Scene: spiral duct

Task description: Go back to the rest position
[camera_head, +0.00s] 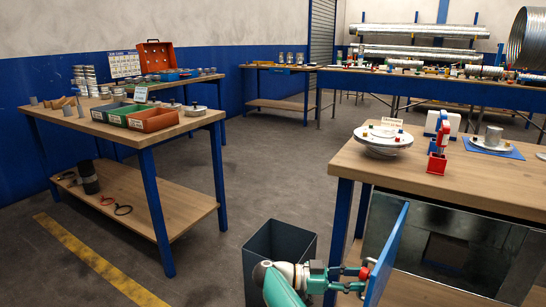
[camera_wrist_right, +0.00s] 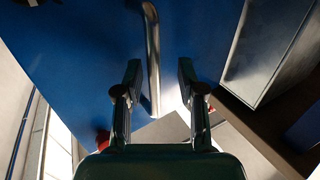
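My right gripper (camera_head: 352,281) is low in the head view, beside the blue door (camera_head: 388,252) of the cabinet under the right workbench. The door stands swung out and is seen nearly edge-on. In the right wrist view, my right gripper (camera_wrist_right: 160,72) has its two fingers apart, with the metal bar handle (camera_wrist_right: 153,45) of the blue door (camera_wrist_right: 80,60) showing between them. I cannot tell whether a finger touches the handle. My left gripper is not in view.
The right workbench (camera_head: 440,178) carries a round turntable (camera_head: 383,138) and a red tool (camera_head: 438,150). The left workbench (camera_head: 150,128) holds green and red trays.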

